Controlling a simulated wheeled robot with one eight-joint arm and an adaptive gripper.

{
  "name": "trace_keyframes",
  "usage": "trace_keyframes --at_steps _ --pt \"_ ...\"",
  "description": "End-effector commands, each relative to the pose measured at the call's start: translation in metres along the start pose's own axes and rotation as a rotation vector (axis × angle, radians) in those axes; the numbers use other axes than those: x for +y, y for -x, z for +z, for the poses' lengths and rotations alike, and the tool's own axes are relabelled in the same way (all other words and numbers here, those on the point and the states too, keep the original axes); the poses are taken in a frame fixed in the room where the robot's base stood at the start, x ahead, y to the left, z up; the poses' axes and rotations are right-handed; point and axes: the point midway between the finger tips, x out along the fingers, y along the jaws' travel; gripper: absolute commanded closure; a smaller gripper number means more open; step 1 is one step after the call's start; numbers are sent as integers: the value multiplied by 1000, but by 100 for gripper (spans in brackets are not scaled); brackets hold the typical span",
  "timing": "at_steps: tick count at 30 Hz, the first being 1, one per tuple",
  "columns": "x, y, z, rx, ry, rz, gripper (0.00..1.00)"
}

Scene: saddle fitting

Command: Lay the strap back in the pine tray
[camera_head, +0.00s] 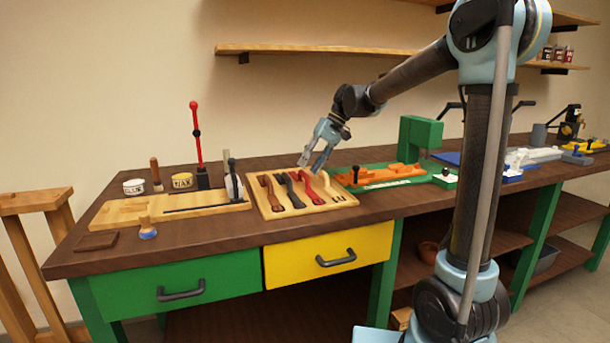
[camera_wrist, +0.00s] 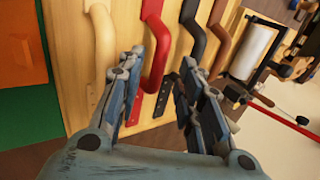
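The pine tray (camera_head: 300,212) lies on the bench, and its bare wood shows in the wrist view (camera_wrist: 70,50). Several curved straps lie side by side in it: brown (camera_head: 268,193), black (camera_head: 291,189), red (camera_head: 312,190) and pale tan (camera_head: 331,187). In the wrist view the red strap (camera_wrist: 157,50) runs down behind and between my fingers; the tan strap (camera_wrist: 103,45) is left of it, the black (camera_wrist: 191,15) right. My gripper (camera_head: 315,158) is open above the tray and it also shows in the wrist view (camera_wrist: 162,68). I see nothing held. The fingers hide parts of the straps.
A pale wooden board (camera_head: 150,208) lies left of the tray. A red upright lever (camera_head: 197,140) stands behind it. A green fixture with orange parts (camera_head: 400,172) stands right of the tray. A yellow drawer (camera_head: 325,257) is below. A wall shelf (camera_head: 310,50) hangs behind.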

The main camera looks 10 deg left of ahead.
Motion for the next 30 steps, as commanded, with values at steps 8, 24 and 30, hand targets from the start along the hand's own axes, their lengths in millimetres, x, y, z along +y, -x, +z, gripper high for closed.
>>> trace_keyframes --at_steps 8,24,30 --pt "0 50 0 1 -1 0 67" --pt "0 72 0 0 0 0 67" --pt "0 72 0 0 0 0 67"
